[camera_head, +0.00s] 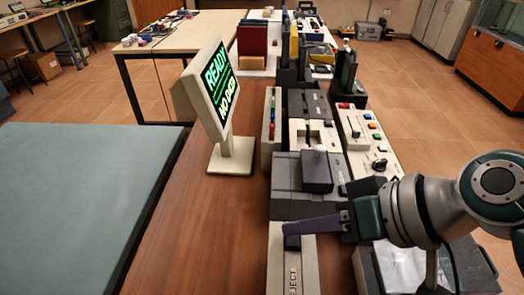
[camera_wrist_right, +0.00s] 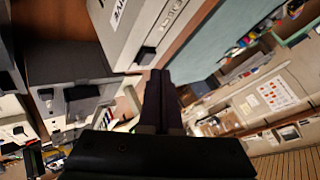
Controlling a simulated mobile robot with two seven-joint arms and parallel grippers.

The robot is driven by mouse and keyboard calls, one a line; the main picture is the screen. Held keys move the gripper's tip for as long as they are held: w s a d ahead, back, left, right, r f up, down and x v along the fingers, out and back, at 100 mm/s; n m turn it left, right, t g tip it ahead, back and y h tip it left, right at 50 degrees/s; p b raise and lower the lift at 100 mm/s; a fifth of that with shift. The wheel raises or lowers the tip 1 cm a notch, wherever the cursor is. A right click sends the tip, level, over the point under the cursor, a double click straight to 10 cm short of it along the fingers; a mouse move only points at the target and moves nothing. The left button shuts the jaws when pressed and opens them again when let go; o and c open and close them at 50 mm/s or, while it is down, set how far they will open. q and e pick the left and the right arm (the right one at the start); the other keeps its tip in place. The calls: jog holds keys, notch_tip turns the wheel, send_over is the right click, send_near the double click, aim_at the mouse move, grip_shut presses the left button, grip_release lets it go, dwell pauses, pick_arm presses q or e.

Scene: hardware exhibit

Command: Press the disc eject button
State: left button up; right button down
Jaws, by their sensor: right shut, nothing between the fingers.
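A long pale panel (camera_head: 306,270) with the label EJECT stands at the near end of the row of devices in the head view. A dark square button (camera_head: 292,243) sits on it, beyond the lettering. My right gripper (camera_head: 287,229) reaches in from the right, fingers shut and empty, with its tips over the button area. I cannot tell whether they touch the button. In the right wrist view the shut fingertips (camera_wrist_right: 160,74) are near a small dark square (camera_wrist_right: 145,54) on a pale panel (camera_wrist_right: 125,40). My left gripper is out of view.
A cream monitor (camera_head: 217,95) with green text, including READY, stands left on the wooden table (camera_head: 190,230). A dark grey device (camera_head: 295,205) adjoins the panel's far end. A pale control panel (camera_head: 365,150) with coloured buttons lies beyond.

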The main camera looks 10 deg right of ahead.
aim_at(300, 248)
jog(key=shift+f, duration=0.45)
jog(key=shift+f+b, duration=0.35)
jog(key=shift+b, duration=0.1)
dwell(0.3)
jog(key=shift+r+p, duration=0.8)
jog(key=shift+p, duration=0.2)
notch_tip(300, 248, up, 5)
jog(key=p, duration=0.5)
jog(key=shift+r, duration=0.1)
jog(key=shift+s, duration=0.1)
dwell(0.5)
